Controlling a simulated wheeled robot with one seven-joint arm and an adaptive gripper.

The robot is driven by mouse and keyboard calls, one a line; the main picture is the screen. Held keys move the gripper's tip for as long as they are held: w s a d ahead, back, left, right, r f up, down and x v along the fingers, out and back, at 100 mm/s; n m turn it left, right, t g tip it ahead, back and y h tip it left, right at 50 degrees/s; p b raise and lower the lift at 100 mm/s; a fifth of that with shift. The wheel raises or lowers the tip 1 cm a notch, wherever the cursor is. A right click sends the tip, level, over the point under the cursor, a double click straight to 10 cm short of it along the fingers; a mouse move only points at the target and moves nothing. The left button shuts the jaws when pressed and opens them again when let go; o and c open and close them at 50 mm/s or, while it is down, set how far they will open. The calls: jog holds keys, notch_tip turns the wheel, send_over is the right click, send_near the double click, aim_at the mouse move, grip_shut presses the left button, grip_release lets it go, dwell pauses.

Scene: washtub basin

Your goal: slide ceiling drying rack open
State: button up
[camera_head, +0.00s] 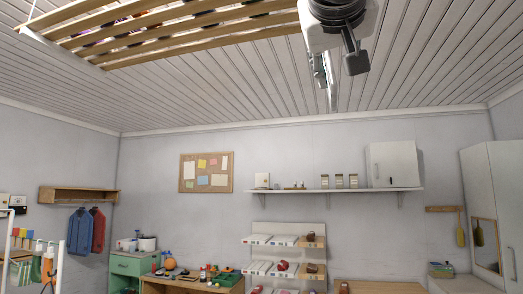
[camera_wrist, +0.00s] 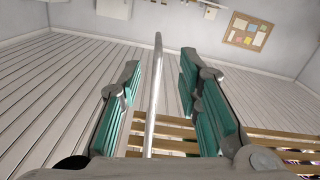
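The ceiling drying rack (camera_head: 190,30) is a row of light wooden slats in the ceiling at the upper left. Its slats (camera_wrist: 170,129) also show at the lower right of the wrist view. My gripper (camera_head: 322,72) is raised near the ceiling, to the right of the slats. In the wrist view, my gripper (camera_wrist: 160,90) has its two teal-padded fingers wide apart. A thin pale metal bar (camera_wrist: 153,95) runs lengthwise between them, with a gap on both sides. Where the bar is fixed is hidden.
A wall shelf (camera_head: 345,190) with jars and a white cabinet (camera_head: 393,165) are on the far wall. A cork board (camera_head: 206,172) hangs to their left. A tall white cupboard (camera_head: 505,210) stands at the right. The space just below the ceiling is clear.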

aim_at(334, 93)
jog(key=p+x, duration=0.1)
jog(key=x, duration=0.3)
jog(key=p+x, duration=0.1)
jog(key=x, duration=0.4)
jog(key=r+p+x, duration=0.1)
jog(key=x, duration=0.3)
jog(key=shift+w+d, duration=0.1)
jog(key=shift+w, duration=0.3)
grip_shut()
